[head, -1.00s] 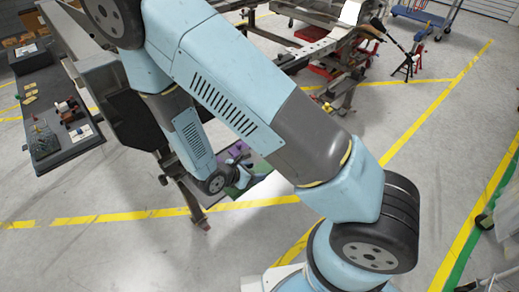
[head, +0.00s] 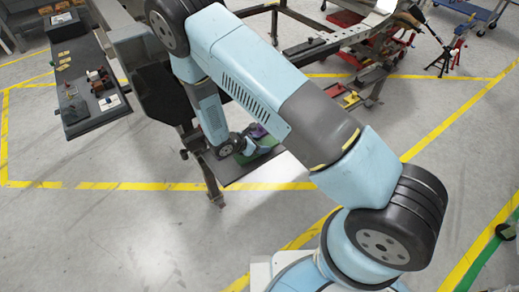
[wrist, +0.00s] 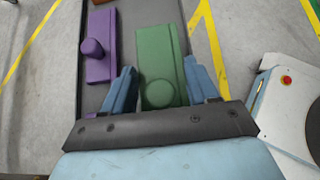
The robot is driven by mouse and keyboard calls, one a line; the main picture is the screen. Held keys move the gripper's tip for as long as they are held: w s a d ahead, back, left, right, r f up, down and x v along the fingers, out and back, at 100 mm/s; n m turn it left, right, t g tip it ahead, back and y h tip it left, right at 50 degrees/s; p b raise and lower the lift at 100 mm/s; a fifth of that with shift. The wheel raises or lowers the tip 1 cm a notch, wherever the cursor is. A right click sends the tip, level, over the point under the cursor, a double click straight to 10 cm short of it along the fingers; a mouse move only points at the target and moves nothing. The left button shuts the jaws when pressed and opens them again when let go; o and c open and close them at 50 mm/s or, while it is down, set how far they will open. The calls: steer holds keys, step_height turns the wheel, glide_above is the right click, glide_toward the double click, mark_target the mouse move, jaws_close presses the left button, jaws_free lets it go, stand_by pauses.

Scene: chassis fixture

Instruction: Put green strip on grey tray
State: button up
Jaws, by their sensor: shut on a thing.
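The green strip (wrist: 155,52), a flat green piece with a round knob, lies between the two blue fingers of my gripper (wrist: 160,72) in the wrist view. My gripper is shut on it. The strip's near end is hidden by the gripper body. Beneath is a dark grey, tray-like surface (wrist: 92,98); I cannot tell whether the strip touches it. In the head view, my gripper (head: 249,147) is small and partly hidden by my arm, with the green strip (head: 264,143) beside it and the grey surface (head: 237,169) below.
A purple strip (wrist: 100,62) with a knob lies left of the green one. A red piece (wrist: 101,2) shows at the top edge. A dark bench (head: 84,106) with small parts stands at the left of the head view. Open floor (head: 90,220) lies in front.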

steer(key=shift+w+f, duration=0.2)
steer(key=shift+f, duration=1.55)
steer(key=o, duration=1.2)
steer(key=shift+a, duration=0.1)
step_height(320, 180, up, 7)
glide_above(240, 157)
steer(key=shift+s+a+r, duration=0.1)
steer(key=shift+s+r, duration=0.05)
steer(key=shift+r, duration=0.05)
